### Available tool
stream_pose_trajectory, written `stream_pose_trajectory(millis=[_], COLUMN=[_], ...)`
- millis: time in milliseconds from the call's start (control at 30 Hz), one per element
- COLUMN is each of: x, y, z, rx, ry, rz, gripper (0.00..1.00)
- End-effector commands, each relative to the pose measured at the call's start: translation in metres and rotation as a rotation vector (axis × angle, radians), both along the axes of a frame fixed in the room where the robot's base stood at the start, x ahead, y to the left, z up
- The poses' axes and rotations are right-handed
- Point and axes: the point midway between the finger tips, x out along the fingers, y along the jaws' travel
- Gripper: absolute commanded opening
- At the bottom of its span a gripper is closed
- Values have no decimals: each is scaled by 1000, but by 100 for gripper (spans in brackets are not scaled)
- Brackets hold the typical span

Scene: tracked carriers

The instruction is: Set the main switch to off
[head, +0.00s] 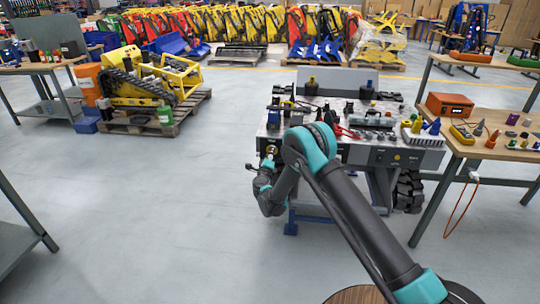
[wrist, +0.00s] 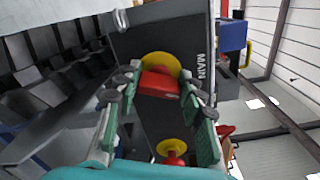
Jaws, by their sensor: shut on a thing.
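The main switch is a red handle (wrist: 160,84) on a round yellow plate (wrist: 162,61), on a dark panel beside the word MAIN. In the wrist view my gripper (wrist: 158,92) has its two green-padded fingers on either side of the red handle, shut on it. In the head view the yellow plate (head: 272,149) shows small at the left end of the workbench front, with my gripper (head: 268,162) against it, partly hidden by my arm. I cannot read an off mark or the switch's setting.
A second red and yellow control (wrist: 174,147) sits on the same panel, between the fingers' bases in the wrist view. A wooden table (head: 492,145) is at right.

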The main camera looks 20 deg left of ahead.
Motion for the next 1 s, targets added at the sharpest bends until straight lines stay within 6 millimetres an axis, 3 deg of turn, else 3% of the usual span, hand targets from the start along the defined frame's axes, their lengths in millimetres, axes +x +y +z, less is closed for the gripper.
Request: stream_pose_trajectory(millis=[500,1000], x=[-1,-1], y=[2,2], z=[-2,-3], rx=[-333,-397], ry=[-80,-95], rz=[2,3], gripper=[10,10])
